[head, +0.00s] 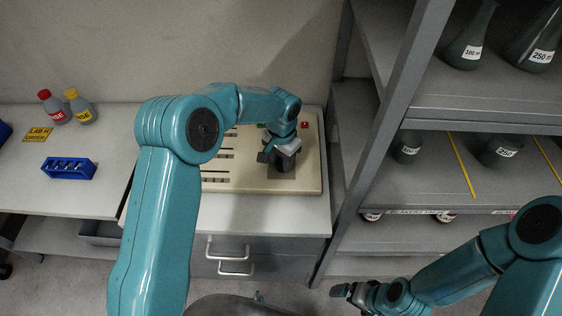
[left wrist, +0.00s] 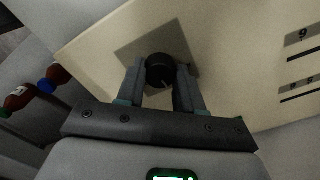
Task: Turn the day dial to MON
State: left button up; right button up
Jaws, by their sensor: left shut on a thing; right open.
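The day dial is a round black knob (left wrist: 160,70) on a grey square plate (left wrist: 134,47) of the beige panel, in the left wrist view. My left gripper (left wrist: 160,88) has a finger on each side of the knob and is shut on it. In the head view the left gripper (head: 280,154) is over the right part of the beige panel (head: 305,182). It covers most of the dial there. No day marking around the dial is readable. My right gripper (head: 352,291) is open and empty at the bottom, away from the panel.
A red button (head: 305,125) is at the panel's back right. Slots line its left part. A grey shelf (head: 480,112) with labelled flasks stands to the right. A blue rack (head: 68,168) and two bottles (head: 66,106) are on the left bench. Drawers (head: 240,256) lie below the panel.

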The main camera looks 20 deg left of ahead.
pick_arm(q)
jog(key=n+b, duration=0.2)
jog(key=shift+w+f+n, duration=0.1)
jog(key=shift+f+n, duration=0.1)
jog(key=shift+n, duration=0.2)
jog(key=n+b, duration=0.2)
jog(key=shift+r+n, duration=0.1)
jog(key=shift+n, duration=0.2)
jog(key=n+b, duration=0.2)
jog(key=n, duration=0.1)
jog(key=shift+r, duration=0.1)
jog(key=shift+n, duration=1)
jog(key=shift+r+b, duration=0.15)
jog(key=shift+b, duration=0.2)
jog(key=o, duration=0.8)
jog(key=shift+o, duration=1.2)
jog(key=shift+w, duration=0.1)
